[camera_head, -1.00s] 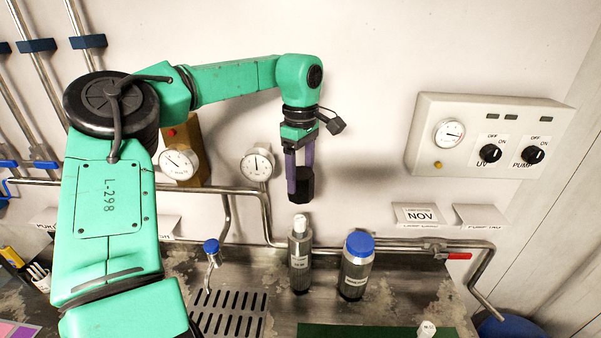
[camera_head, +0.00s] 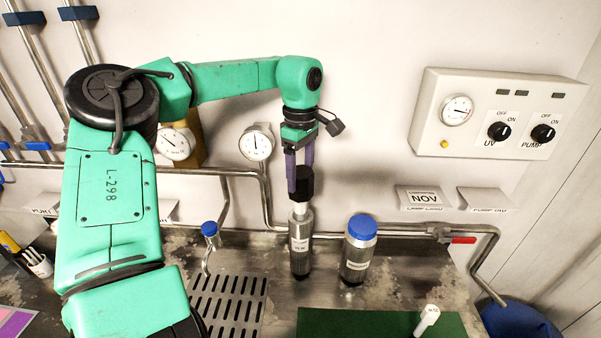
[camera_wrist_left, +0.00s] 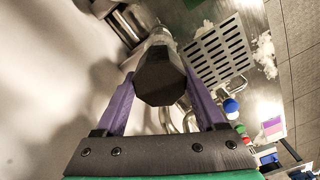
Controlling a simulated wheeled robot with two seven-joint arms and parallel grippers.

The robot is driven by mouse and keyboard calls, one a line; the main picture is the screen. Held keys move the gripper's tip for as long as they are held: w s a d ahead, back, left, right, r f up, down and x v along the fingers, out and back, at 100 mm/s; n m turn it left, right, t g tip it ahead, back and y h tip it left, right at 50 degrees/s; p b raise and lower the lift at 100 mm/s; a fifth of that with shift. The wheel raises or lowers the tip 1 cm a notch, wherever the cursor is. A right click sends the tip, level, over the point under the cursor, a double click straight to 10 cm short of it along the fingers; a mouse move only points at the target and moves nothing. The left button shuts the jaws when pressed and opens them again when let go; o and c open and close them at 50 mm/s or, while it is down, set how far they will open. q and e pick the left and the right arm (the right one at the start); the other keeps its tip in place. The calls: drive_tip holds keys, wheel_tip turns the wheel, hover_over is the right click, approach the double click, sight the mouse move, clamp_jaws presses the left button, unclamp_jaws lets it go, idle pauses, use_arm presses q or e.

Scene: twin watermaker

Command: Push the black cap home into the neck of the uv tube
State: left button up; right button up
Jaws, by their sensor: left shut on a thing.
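My left gripper (camera_head: 300,172) points down and is shut on the black cap (camera_head: 304,184), a faceted block. In the left wrist view the cap (camera_wrist_left: 160,80) sits between the purple fingers. The uv tube (camera_head: 300,250), a grey cylinder with a label and a pale neck (camera_head: 300,208), stands upright right below the cap. The cap's lower end is at the top of the neck; I cannot tell whether it touches or has entered. In the left wrist view the cap hides most of the tube (camera_wrist_left: 158,38). My right gripper is not in view.
A blue-capped bottle (camera_head: 358,258) stands just right of the tube. A drain grate (camera_head: 228,303) and a blue-topped tap (camera_head: 209,229) are at the left. A pipe (camera_head: 400,228) runs behind. A green mat (camera_head: 350,324) with a white item (camera_head: 427,318) lies in front.

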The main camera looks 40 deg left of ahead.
sight(300, 196)
use_arm(q)
drive_tip(key=shift+r, duration=0.1)
idle(0.5)
drive_tip(key=shift+p, duration=0.35)
idle(0.5)
drive_tip(key=shift+f+b, duration=2.15)
drive_tip(key=shift+f, duration=1.35)
